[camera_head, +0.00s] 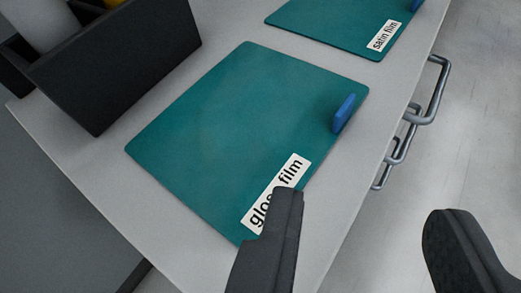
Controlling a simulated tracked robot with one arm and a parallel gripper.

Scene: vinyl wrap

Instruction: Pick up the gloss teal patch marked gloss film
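The teal patch marked gloss film (230,130) lies flat on the grey-white top, in the middle of the view. Its white label (286,178) is at its lower right edge and is partly hidden by my gripper's left finger. A small blue tab (344,113) stands up near its right corner. My gripper (365,215) is open and empty, with its fingers wide apart. The left finger overlaps the patch's lower edge in the picture; I cannot tell whether it touches. The right finger shows over the floor, beyond the top's edge.
A second teal patch marked satin film (335,22) lies at the top, with its own blue tab (416,5). A black box (120,65) holding a grey roll stands at upper left. Metal handles (432,92) stick out from the right side.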

